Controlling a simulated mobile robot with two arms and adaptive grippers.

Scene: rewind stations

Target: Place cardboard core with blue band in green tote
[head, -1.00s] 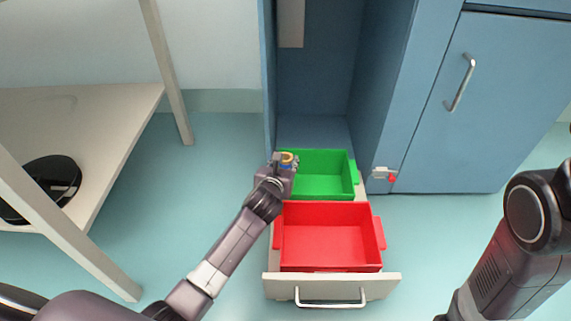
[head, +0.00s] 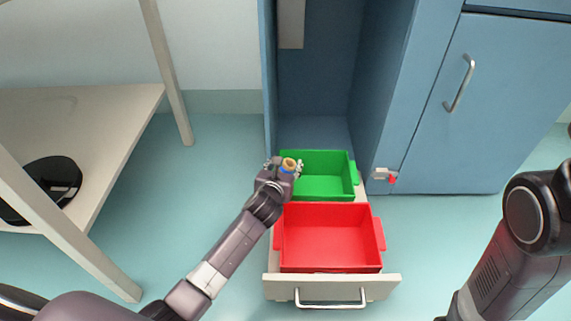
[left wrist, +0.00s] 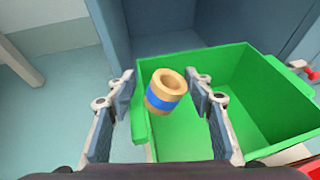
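The cardboard core with a blue band (head: 289,164) is a short tan tube. It shows at the left end of the green tote (head: 318,187), and in the left wrist view (left wrist: 165,92) it is tilted and overlaps the tote's left part. My left gripper (head: 284,166) is open around the core; the left wrist view shows a gap between the core and each finger. I cannot tell whether the core touches the tote or is in the air. The tote's visible floor is empty. My right gripper is out of view.
A red tote (head: 330,238) sits in front of the green one in the same pulled-out drawer (head: 332,287). Blue cabinet walls stand behind and to the right. A shelf (head: 90,130) with a black round object (head: 52,180) is at left. Floor between is clear.

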